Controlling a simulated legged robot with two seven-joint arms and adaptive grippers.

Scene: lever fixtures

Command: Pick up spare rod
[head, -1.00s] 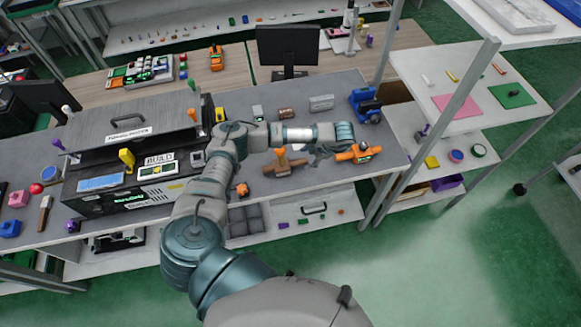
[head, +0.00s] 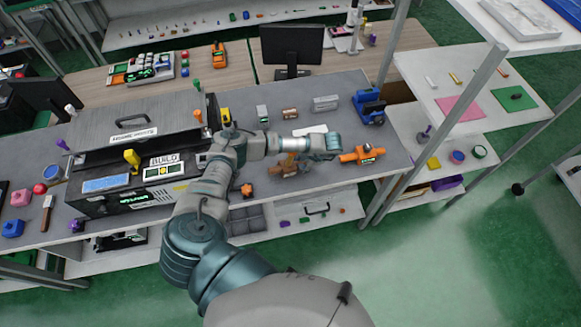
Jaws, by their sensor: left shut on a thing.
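My left gripper (head: 306,159) is over the front right part of the grey bench, mostly hidden below its own wrist. It is shut on an orange-and-brown piece (head: 286,167), which looks like the spare rod. The fingers and the exact grip are too small and covered to make out. I cannot tell whether the piece is clear of the bench. My right gripper is not in view.
An orange tool (head: 362,155) lies just right of the gripper. A blue device (head: 369,107) stands behind it near the bench's right end. The dark build machine (head: 130,185) is at left. Small blocks (head: 289,113) stand behind the arm; a support post (head: 440,130) rises at right.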

